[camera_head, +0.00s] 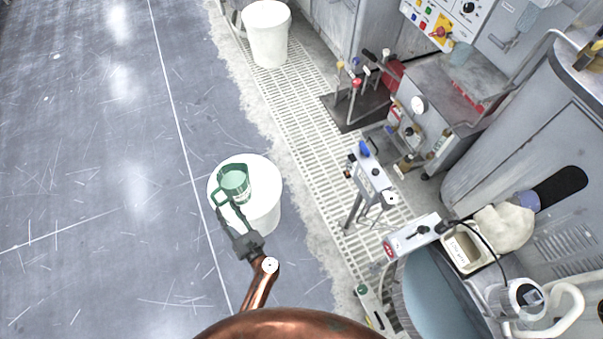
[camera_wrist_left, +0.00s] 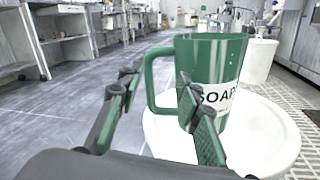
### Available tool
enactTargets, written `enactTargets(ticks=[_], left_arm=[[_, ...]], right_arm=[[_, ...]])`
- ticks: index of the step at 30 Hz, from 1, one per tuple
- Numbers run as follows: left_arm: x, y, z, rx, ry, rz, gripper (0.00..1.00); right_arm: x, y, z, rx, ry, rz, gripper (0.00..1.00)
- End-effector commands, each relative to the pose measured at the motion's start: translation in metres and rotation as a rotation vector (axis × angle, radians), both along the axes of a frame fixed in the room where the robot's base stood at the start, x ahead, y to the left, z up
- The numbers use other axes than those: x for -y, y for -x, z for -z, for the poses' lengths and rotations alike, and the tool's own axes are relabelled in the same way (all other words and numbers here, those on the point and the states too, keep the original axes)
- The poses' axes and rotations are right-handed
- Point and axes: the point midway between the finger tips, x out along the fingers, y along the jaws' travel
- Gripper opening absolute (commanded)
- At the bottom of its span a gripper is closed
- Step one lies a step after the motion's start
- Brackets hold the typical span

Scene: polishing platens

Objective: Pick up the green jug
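The green jug (camera_head: 234,181) stands upright on top of a white round stand (camera_head: 262,205). In the left wrist view the green jug (camera_wrist_left: 212,62) has a white label reading "SOAP", and its handle points left. My left gripper (camera_head: 230,208) is at the near side of the jug, above the stand. In the left wrist view my left gripper (camera_wrist_left: 157,82) is open. The handle shows between its two fingers, and the right finger covers part of the jug's body. I cannot tell whether a finger touches the jug. My right gripper is not in view.
Another white round stand (camera_head: 268,38) is at the top. Grey floor (camera_head: 90,150) lies clear to the left. A pale grating (camera_head: 310,140) runs along the right, beside polishing machines and a blue round basin (camera_head: 440,295).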

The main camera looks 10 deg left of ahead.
Motion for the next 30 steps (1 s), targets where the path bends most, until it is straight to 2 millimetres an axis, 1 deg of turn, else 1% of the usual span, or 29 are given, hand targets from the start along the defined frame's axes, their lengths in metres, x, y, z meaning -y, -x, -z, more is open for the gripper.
enactTargets(ticks=[1, 3, 6, 9, 17, 24, 27, 30], left_arm=[[-0.003, 0.0, 0.006, 0.059, 0.08, -0.042, 0.33], [-0.006, 0.002, 0.004, 0.126, 0.164, -0.088, 0.33], [-0.009, 0.002, 0.001, 0.184, 0.235, -0.127, 0.33], [-0.015, -0.002, -0.001, 0.205, 0.258, -0.138, 0.33], [-0.036, -0.019, -0.001, 0.204, 0.255, -0.137, 0.33], [-0.062, -0.041, 0.001, 0.203, 0.255, -0.136, 0.33], [-0.068, -0.045, 0.001, 0.201, 0.255, -0.136, 0.33], [-0.069, -0.046, 0.002, 0.201, 0.256, -0.135, 0.33]], right_arm=[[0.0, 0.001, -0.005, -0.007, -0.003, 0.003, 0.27], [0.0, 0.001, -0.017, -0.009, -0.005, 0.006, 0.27], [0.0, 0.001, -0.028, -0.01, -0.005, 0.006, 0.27], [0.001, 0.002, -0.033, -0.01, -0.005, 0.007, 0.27], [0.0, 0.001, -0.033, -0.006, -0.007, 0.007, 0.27], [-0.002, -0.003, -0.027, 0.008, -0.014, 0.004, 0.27], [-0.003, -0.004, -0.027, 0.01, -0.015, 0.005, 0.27], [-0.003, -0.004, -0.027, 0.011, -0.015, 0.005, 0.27]])
